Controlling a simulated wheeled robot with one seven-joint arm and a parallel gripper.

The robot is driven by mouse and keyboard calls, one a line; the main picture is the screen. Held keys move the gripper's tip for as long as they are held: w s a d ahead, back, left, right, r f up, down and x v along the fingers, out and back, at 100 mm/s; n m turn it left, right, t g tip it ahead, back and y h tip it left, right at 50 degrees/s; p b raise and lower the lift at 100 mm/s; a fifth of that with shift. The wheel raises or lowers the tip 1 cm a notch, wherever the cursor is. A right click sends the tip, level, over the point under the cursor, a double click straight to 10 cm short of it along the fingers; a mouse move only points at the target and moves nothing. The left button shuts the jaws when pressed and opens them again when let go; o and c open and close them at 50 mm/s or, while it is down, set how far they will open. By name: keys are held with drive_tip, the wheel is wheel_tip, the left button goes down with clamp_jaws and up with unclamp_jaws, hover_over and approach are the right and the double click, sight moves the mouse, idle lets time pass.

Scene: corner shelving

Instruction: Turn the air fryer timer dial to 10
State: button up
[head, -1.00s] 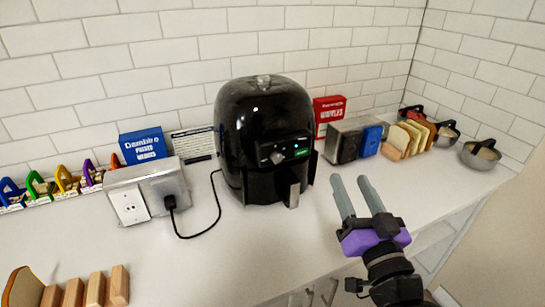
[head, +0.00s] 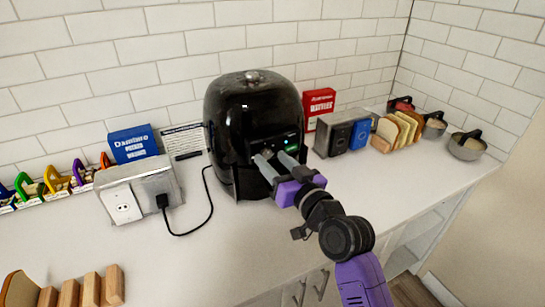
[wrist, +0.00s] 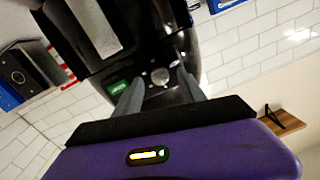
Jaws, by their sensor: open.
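The black air fryer (head: 254,110) stands on the counter against the tiled wall. Its front panel has a small green lit display, and the round silver timer dial (wrist: 160,77) shows in the wrist view between my two fingers. My gripper (head: 271,160) is open, its grey fingers pointing at the front of the air fryer; it also shows in the wrist view (wrist: 158,92). The fingertips are close to the dial, one to each side of it in the wrist view; I cannot tell whether they touch it. In the head view my fingers cover the dial and most of the drawer handle.
A metal outlet box (head: 139,190) with a plugged-in black cord (head: 198,228) is left of the air fryer.

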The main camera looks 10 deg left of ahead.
drive_tip(key=shift+w+a, duration=0.25)
clamp_jaws()
drive_tip(key=shift+m, duration=0.4)
drive_tip(key=m, duration=0.4)
drive_tip(key=shift+m, duration=0.4)
drive_tip(key=m+p, duration=0.1)
drive_tip(key=m, duration=0.3)
drive_tip(key=shift+t, duration=0.3)
drive_tip(key=shift+f+m+p, duration=0.1)
drive_tip(key=shift+m+p, duration=0.4)
drive_tip(key=shift+m, duration=0.8)
